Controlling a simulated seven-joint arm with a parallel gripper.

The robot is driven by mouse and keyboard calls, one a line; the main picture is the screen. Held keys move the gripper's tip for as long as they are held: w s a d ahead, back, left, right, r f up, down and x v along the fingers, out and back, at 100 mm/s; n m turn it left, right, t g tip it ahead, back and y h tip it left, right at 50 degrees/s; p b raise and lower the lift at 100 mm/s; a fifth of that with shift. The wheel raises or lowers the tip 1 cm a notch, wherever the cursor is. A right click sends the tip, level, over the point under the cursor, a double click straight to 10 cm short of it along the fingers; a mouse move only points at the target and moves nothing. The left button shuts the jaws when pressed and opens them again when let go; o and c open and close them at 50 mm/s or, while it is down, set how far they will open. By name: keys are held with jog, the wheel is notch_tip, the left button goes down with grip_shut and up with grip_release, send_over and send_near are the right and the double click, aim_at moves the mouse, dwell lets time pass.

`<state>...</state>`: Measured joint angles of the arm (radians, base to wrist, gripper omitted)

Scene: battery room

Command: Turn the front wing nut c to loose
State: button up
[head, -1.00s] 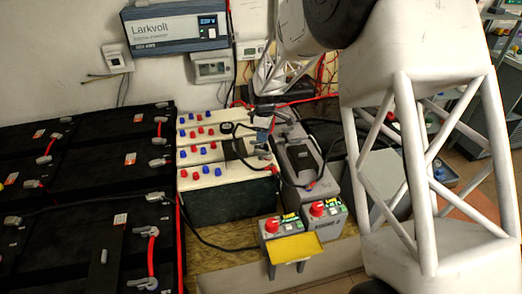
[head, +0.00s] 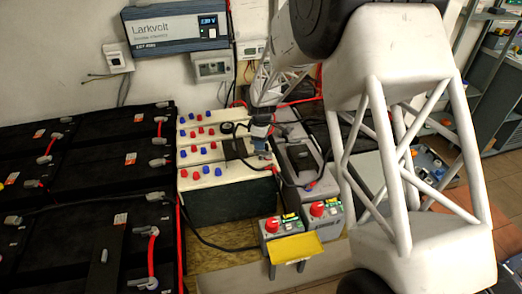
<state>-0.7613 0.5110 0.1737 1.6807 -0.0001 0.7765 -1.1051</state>
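My gripper (head: 261,143) points down over the right end of the front white battery (head: 235,196), close to the grey box beside it. The gripper is small and dark in this view, so I cannot tell whether its fingers are open or shut, or touching anything. The front battery has a cream top with red and blue caps and a dark front face. A dark strap or bracket and a cable lie at its right end. No wing nut can be made out clearly; front wing nut c is too small to tell or hidden near the gripper.
More white batteries (head: 199,120) stand behind. A grey box (head: 299,160) is to the right. Two switch boxes with red knobs (head: 270,225) and a yellow plate (head: 298,248) are in front. Black battery blocks (head: 88,173) fill the left. An inverter (head: 177,32) hangs on the wall.

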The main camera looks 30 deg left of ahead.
aim_at(263, 155)
jog(key=shift+f, duration=2.15)
grip_shut()
